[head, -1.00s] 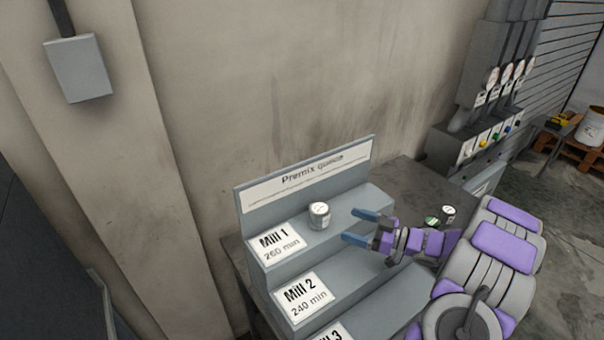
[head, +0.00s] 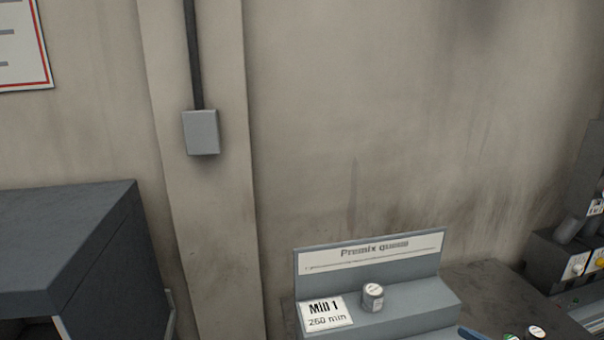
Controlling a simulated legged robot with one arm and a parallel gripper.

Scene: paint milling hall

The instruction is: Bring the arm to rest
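The can stands upright on the top step of the grey stepped rack (head: 425,298), beside the "Mill 1, 260 min" card (head: 326,313).
The rack's back panel carries a "Premix queue" sign (head: 372,252). Small containers with a green lid (head: 511,337) and a white lid (head: 537,332) show at the bottom right. A dark cabinet (head: 65,245) stands at left. A machine with coloured knobs (head: 575,265) is at right.

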